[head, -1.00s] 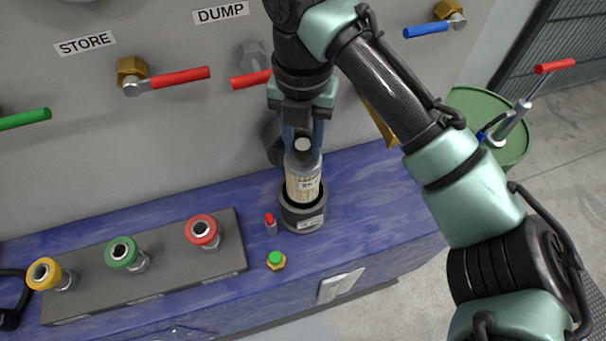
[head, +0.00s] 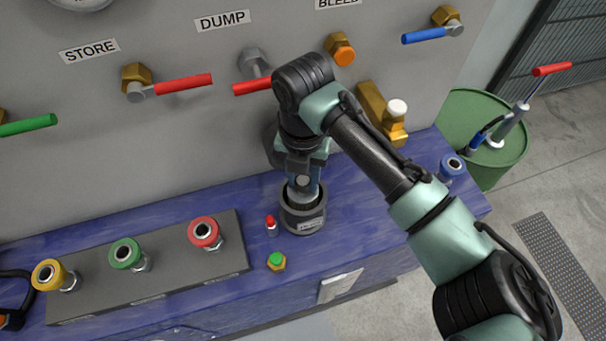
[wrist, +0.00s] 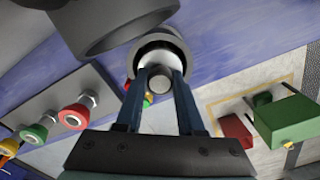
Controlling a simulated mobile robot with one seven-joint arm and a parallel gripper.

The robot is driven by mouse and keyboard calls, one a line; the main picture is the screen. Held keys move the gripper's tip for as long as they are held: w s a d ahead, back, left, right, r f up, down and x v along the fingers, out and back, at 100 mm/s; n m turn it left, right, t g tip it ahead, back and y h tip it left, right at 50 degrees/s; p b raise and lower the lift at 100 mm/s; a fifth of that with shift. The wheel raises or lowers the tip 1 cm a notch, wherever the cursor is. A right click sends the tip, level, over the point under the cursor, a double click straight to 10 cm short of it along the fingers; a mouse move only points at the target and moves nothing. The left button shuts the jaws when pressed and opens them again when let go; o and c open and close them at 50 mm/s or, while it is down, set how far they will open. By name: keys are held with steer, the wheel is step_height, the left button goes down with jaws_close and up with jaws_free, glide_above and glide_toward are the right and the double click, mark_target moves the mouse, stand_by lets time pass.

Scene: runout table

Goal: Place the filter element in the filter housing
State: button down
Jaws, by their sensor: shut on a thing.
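The filter housing (head: 304,219) is a dark cylindrical cup with a pale label, standing on the blue table below the panel. The filter element (head: 302,183) sits down inside it, with only its grey top and knob showing above the rim; its pleated body is hidden. My gripper (head: 303,181) points down over the housing and is shut on the element's top. In the wrist view the two blue fingers (wrist: 160,98) hold the round grey knob, and the housing's rim (wrist: 143,52) surrounds the element.
Left of the housing stand a small red-topped part (head: 271,224), a green-topped brass fitting (head: 276,261) and a grey block (head: 150,275) with yellow, green and red couplings. The panel's red DUMP lever (head: 252,87) is close behind my arm. A blue coupling (head: 451,167) stands at right.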

steer(key=c, duration=0.5)
jaws_free()
steer(key=shift+f, duration=0.1)
step_height(320, 180, up, 12)
steer(key=shift+r+b, duration=0.2)
steer(key=shift+b, duration=0.6)
